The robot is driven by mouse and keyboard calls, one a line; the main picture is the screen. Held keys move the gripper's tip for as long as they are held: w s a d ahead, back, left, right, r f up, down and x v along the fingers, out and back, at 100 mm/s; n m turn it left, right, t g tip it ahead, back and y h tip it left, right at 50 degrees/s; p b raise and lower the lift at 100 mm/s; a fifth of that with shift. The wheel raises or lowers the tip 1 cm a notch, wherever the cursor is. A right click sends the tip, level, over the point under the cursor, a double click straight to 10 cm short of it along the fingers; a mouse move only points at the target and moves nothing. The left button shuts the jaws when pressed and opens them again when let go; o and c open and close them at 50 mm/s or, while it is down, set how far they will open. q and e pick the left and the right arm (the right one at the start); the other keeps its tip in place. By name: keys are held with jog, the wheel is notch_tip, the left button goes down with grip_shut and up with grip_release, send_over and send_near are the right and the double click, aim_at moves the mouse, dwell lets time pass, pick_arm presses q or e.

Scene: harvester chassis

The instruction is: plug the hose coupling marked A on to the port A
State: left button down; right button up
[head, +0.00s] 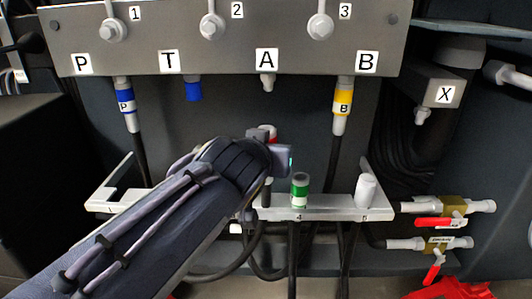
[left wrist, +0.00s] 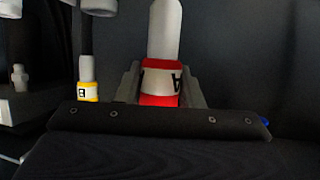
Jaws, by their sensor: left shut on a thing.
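The red-banded hose coupling marked A (left wrist: 162,84) is between the fingers of my left gripper (left wrist: 160,92) in the left wrist view, its letter upside down there. In the head view only a little of its red band (head: 270,129) shows above my left gripper (head: 268,148), which is shut on it. The port A (head: 267,83) is a bare pale nipple under the grey panel. The gripper and coupling are below it, with a visible gap between. My forearm hides the lower coupling and part of its hose. My right gripper is not in view.
A blue coupling is on port P (head: 125,105), a blue piece on T (head: 193,88), and a yellow coupling on B (head: 342,103). Below is a pale rack (head: 335,207) with a green coupling (head: 300,190) and a white cap (head: 366,189). Port X (head: 422,115) and red-handled valves (head: 437,222) are right.

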pick_arm(q)
jog(key=w+p, duration=0.4)
jog(key=w, duration=0.7)
jog(key=shift+d+p, duration=0.3)
jog(key=shift+d, duration=0.15)
jog(key=shift+w+r, duration=0.1)
jog(key=shift+r, duration=0.05)
notch_tip(320, 180, up, 2)
jog(key=shift+r+p, duration=0.1)
jog(key=shift+p, duration=0.7)
jog(key=shift+b, duration=0.4)
dwell(0.5)
jog(key=shift+r+p, duration=1.35)
jog(key=shift+r, duration=0.5)
